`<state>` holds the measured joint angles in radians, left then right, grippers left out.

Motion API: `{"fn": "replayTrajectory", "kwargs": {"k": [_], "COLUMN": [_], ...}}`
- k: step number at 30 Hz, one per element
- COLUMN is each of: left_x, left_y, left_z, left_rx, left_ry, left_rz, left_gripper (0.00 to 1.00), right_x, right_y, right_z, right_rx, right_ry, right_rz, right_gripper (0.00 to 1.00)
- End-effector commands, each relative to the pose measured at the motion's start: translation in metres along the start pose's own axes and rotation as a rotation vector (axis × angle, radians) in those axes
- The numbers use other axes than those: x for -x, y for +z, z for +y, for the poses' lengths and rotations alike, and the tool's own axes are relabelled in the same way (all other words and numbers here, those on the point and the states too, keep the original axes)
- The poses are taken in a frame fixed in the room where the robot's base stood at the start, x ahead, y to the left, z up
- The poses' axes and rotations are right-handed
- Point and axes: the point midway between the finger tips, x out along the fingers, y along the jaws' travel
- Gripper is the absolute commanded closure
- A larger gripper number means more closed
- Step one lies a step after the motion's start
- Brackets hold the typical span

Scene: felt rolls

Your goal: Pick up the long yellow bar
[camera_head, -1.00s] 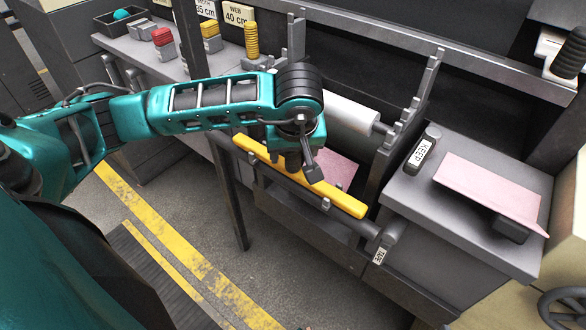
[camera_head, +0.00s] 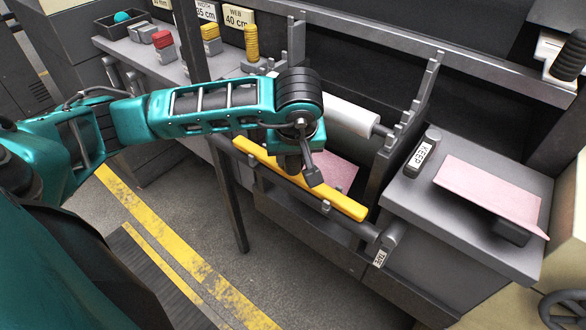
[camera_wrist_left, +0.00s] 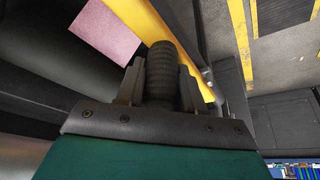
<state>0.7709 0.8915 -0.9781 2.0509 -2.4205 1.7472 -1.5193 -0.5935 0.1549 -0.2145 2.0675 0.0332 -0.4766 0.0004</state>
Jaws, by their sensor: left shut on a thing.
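The long yellow bar (camera_head: 342,201) lies slantwise along the front of the machine in the head view, its middle hidden behind my left gripper (camera_head: 291,163). In the left wrist view, the yellow bar (camera_wrist_left: 148,22) runs past just beyond the fingertips. My left gripper (camera_wrist_left: 160,75) is shut on a ribbed black grip (camera_wrist_left: 162,72) that appears to stand on the bar. I cannot see a clear gap under the bar. My right gripper is not in view.
A white roll (camera_head: 350,117) and notched upright (camera_head: 415,95) stand behind the bar. Pink felt (camera_head: 345,175) lies behind it, and a pink sheet (camera_head: 490,190) on the right-hand cabinet near a KEEP block (camera_head: 423,150). Colored weights (camera_head: 163,42) stand on the left shelf. The front floor is open.

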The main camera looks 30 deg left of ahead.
Motion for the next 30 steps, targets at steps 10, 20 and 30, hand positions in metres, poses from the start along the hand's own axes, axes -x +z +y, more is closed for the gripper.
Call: {"fn": "replayTrajectory", "kwargs": {"k": [10,20,30], "left_x": [0.005,0.053,0.131], "left_y": [-0.003,-0.023,-0.055], "left_z": [0.001,0.001,0.001], "left_rx": [0.001,0.002,0.002], "left_ry": [0.003,0.005,0.005], "left_rz": [0.002,0.005,0.006], "left_gripper": [1.0,1.0,1.0], "right_x": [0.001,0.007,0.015], "right_y": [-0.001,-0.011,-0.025], "right_z": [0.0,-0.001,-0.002], "right_rx": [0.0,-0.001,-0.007], "right_ry": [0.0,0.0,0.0], "right_rz": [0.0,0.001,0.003], "right_gripper": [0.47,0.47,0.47]}}
